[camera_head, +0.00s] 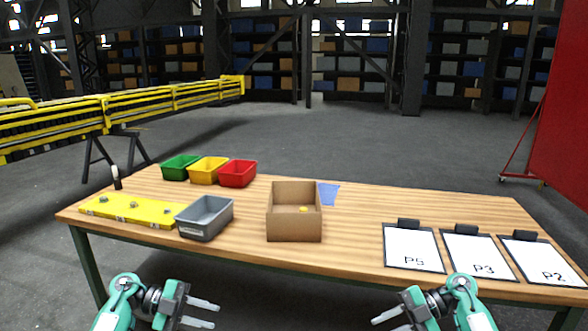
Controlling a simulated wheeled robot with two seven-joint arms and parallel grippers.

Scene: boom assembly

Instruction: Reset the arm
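My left gripper (216,314) is in the lower left of the head view, in front of the table's near edge. Its two fingers point right and stand apart with nothing between them. My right gripper (378,321) is at the lower right, also in front of the table. Its fingers point left, and one finger shows clearly while the lower part is cut off by the frame. No object shows at its visible fingertip. Both arms are low and apart from everything on the table.
The wooden table (360,225) bears green (180,168), yellow (208,171) and red bins (238,173), a grey bin (205,218), a cardboard box (294,222), a yellow plate (130,209), and clipboards (412,248) at right. A yellow boom (150,104) stands behind left.

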